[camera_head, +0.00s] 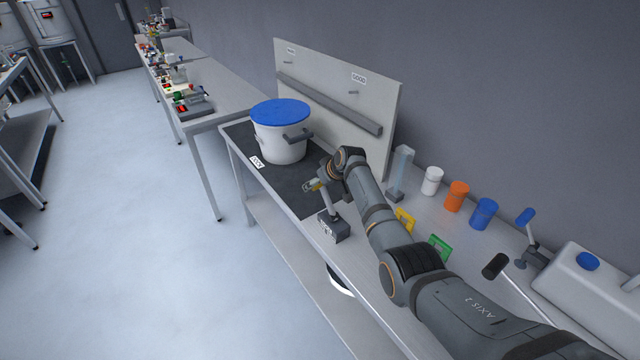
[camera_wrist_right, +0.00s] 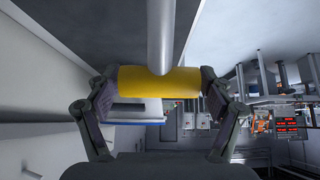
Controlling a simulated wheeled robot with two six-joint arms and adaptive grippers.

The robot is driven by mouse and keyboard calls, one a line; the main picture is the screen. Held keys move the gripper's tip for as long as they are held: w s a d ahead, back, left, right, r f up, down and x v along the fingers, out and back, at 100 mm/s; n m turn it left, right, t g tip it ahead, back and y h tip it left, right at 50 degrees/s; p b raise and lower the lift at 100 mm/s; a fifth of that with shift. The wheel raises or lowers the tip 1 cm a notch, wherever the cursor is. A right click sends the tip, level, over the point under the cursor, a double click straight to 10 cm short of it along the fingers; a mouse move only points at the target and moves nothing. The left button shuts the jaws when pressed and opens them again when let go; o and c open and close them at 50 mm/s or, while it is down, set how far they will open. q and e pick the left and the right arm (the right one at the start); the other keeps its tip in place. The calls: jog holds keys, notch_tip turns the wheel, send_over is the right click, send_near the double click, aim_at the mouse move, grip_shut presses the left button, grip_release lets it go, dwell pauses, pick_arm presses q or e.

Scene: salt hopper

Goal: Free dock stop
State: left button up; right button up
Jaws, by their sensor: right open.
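A lever on a dark block (camera_head: 335,229) stands at the front edge of the bench; its small label is too small to read surely. Its grey rod (camera_wrist_right: 160,35) ends in a yellow crossbar grip (camera_wrist_right: 158,81). My right gripper (camera_head: 315,186) is at the top of this lever. In the wrist view my right gripper (camera_wrist_right: 159,88) is open, with one finger at each end of the yellow grip; I cannot tell whether they touch it. A white pot with a blue lid (camera_head: 281,143) stands on the dark mat behind the lever. My left gripper is not in view.
A pale upright panel (camera_head: 340,82) with a rail backs the mat (camera_head: 302,192). White (camera_head: 432,181), orange (camera_head: 456,197) and blue (camera_head: 483,214) jars, a yellow card (camera_head: 405,221) and a green card (camera_head: 439,247) are beside my arm. Open floor lies left.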

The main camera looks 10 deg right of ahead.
jog(key=shift+f, duration=0.15)
jog(key=shift+s+d+r, duration=0.15)
jog(key=shift+s+r, duration=0.05)
jog(key=v, duration=1.1)
jog(key=shift+s+r, duration=0.15)
jog(key=shift+r, duration=0.1)
